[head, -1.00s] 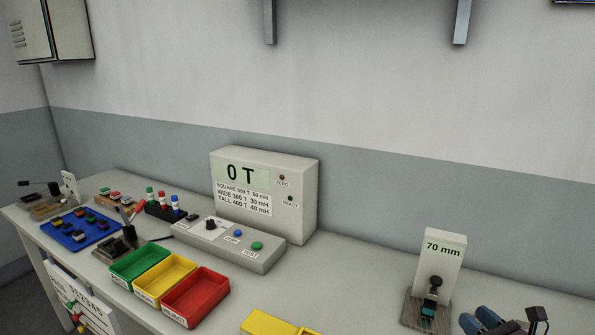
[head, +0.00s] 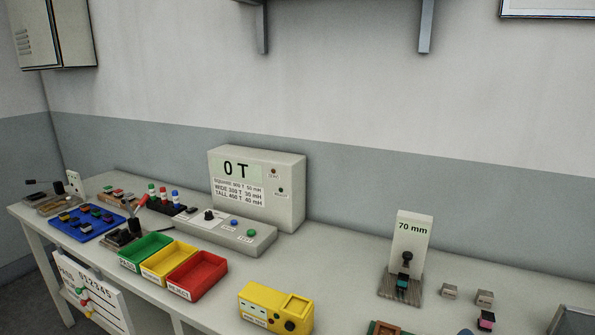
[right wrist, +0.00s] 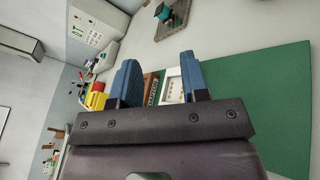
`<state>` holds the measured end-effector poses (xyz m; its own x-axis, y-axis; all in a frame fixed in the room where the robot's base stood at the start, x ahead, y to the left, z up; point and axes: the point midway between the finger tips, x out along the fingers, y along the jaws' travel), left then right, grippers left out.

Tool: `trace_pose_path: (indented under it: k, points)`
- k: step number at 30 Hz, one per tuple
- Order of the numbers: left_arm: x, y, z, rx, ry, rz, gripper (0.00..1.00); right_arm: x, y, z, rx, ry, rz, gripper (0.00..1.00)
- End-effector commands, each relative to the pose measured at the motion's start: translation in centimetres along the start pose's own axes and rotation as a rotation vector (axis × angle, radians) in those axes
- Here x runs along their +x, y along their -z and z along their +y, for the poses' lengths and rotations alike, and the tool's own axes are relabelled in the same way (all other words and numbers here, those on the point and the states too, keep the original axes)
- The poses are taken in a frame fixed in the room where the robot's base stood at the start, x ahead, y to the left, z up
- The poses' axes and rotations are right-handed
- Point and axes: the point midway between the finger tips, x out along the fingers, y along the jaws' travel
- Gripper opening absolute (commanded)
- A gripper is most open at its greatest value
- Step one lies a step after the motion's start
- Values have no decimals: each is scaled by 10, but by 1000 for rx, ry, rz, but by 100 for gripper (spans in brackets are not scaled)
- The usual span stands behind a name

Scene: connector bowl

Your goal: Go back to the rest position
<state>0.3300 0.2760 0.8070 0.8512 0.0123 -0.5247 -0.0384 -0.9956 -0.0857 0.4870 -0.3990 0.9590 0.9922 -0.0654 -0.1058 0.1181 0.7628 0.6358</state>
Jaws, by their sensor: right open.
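My right gripper (right wrist: 160,78) shows in the right wrist view with its two blue fingers apart. Nothing is held between them. It is over the bench, beside a green mat (right wrist: 255,105); a brown-edged piece (right wrist: 150,88) and a white tray-like piece (right wrist: 173,88) show beyond and between the fingers. Neither gripper shows in the head view now. My left gripper is not in any view.
In the head view, the 70 mm stand (head: 411,240) holds a teal piece (head: 401,282). Small grey blocks (head: 449,290) stand to its right. Green, yellow and red bins (head: 197,275), a yellow box (head: 275,309) and the 0 T tester (head: 256,190) stand further left.

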Motion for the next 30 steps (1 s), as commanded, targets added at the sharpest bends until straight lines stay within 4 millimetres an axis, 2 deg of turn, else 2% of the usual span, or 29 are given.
trace_pose_path:
  k: [8,15,21,30]
  points:
    - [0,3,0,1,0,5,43,-62,41,-11,779,385,-55,42]
    - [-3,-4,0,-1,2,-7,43,-131,82,-6,1394,761,-176,42]
    - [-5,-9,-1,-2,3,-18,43,-174,103,6,1684,988,-280,42]
    - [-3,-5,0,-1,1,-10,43,-215,119,24,1913,1211,-403,42]
